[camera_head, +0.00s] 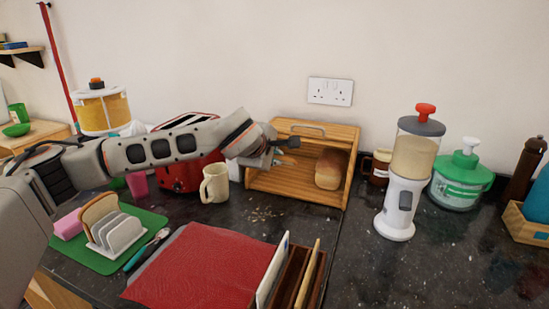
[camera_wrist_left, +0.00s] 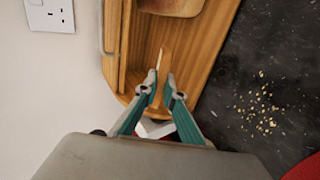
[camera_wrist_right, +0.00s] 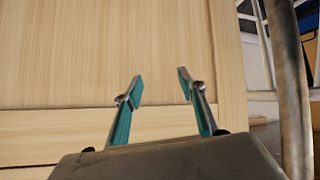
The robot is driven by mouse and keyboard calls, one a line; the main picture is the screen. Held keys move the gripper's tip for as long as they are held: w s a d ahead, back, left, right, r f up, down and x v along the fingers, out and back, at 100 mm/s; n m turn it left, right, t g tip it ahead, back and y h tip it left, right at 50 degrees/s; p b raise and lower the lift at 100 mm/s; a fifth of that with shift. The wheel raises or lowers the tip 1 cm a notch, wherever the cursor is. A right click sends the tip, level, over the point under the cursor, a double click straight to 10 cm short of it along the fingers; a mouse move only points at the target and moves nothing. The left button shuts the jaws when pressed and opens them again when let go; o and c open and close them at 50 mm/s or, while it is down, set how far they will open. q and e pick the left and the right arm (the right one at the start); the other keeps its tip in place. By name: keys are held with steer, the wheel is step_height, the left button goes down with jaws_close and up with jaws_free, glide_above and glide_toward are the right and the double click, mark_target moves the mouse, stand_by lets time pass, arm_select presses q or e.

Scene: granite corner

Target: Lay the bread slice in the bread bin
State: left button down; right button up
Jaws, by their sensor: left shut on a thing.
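The wooden bread bin (camera_head: 305,192) stands open against the wall, with a brown loaf (camera_head: 328,168) inside at its right. My left gripper (camera_head: 281,153) is at the bin's open front, left of the loaf. In the left wrist view the left gripper (camera_wrist_left: 161,82) is closed on a thin tan piece seen edge-on, which looks like the bread slice (camera_wrist_left: 164,63), over the bin's floor. The slice is hard to make out in the head view. My right gripper (camera_wrist_right: 158,82) is open and empty, facing a pale wooden panel; it is outside the head view.
A toast rack (camera_head: 122,236) holding bread stands on a green mat (camera_head: 95,259). A red toaster (camera_head: 182,174) and a cream mug (camera_head: 215,184) stand left of the bin. A brown mug (camera_head: 379,168) and a white dispenser (camera_head: 396,210) stand right. Crumbs lie in front of the bin.

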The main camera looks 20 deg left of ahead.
arm_select(q)
steer(key=shift+f+b+x, duration=0.25)
steer(key=shift+b+x, duration=0.35)
steer(key=shift+x, duration=1.05)
steer(key=shift+b+x, duration=0.5)
steer(key=shift+x, duration=0.6)
steer(key=shift+w+f, duration=0.1)
steer(key=shift+f, duration=0.2)
steer(key=c, duration=2.3)
jaws_free()
steer(key=shift+o, duration=1.1)
